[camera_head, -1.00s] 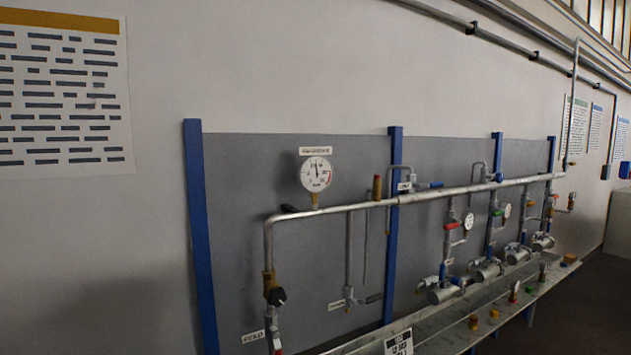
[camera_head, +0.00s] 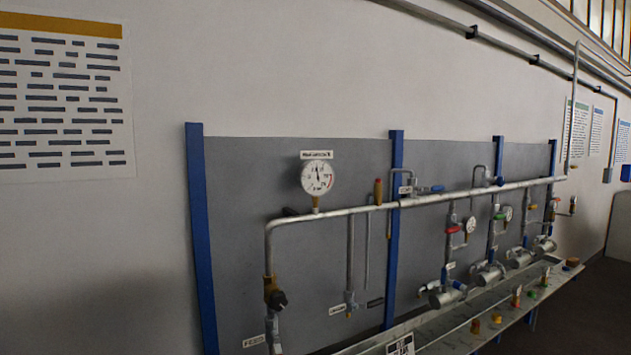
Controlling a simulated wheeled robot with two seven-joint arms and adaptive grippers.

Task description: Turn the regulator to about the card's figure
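The regulator is a brass body with a black knob (camera_head: 278,298) on the vertical pipe at the lower left of the rig. A label (camera_head: 254,341) is beside the pipe below it. A round white pressure gauge (camera_head: 317,176) stands on the header pipe under a small label plate (camera_head: 317,155); its needle points about straight up, and its figures are too small to read. A white card (camera_head: 400,345) with dark print is at the bottom edge, partly cut off; its figure cannot be read. Neither of my grippers is in view.
A grey panel (camera_head: 300,240) with blue posts (camera_head: 202,240) backs the pipes. A long header pipe (camera_head: 470,191) runs right to several valves and flanged vessels (camera_head: 446,297). A bench (camera_head: 440,338) below carries small coloured fittings (camera_head: 496,319). A notice (camera_head: 65,100) hangs at left.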

